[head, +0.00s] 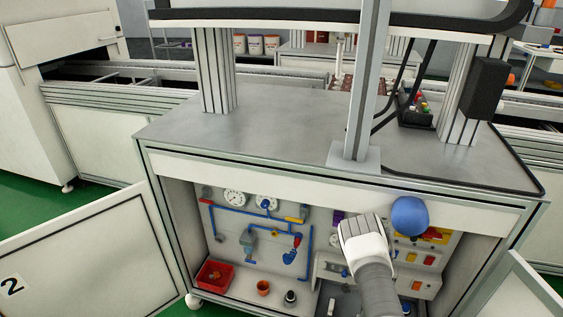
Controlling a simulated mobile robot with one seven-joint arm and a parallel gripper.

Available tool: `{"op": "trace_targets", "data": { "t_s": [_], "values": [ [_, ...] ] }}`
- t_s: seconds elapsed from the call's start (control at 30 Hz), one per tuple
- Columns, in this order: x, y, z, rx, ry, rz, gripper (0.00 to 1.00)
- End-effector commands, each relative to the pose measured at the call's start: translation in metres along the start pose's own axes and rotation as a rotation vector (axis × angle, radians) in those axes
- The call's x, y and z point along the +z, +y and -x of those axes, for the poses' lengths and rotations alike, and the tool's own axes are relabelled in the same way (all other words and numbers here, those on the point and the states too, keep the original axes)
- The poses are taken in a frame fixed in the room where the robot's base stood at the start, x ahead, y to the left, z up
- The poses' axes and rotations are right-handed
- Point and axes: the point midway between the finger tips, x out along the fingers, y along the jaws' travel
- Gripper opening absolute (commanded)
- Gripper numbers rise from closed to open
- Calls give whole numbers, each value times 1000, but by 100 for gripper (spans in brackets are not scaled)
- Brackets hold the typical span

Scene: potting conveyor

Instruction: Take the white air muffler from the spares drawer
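The white end of my arm, with a ribbed top that appears to be my gripper (361,232), is in front of the open cabinet's right half. No separate fingertips can be made out, so its opening cannot be read. Below and left of it, low in the cabinet, is a grey drawer-like unit (327,268), with a dark space under it partly cut off by the bottom edge and covered by my arm. I cannot make out the white air muffler.
The cabinet's left door (85,255) and right door (520,295) stand open. Inside are a red bin (214,273), an orange cup (263,288) and blue piping (233,210). A blue ball-shaped thing (409,216) is right of my gripper. The grey worktop (270,125) is largely clear.

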Motion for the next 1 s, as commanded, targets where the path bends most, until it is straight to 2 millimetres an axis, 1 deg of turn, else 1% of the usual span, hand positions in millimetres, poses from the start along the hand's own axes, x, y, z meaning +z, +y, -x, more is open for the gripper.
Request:
{"op": "trace_targets", "data": {
  "t_s": [0.47, 0.67, 1.0],
  "values": [
    [0, 0, 3, 0, 0, 0, 0],
    [0, 0, 10, 1, 0, -1, 0],
    [0, 0, 27, 0, 0, -1, 0]
  ]
}}
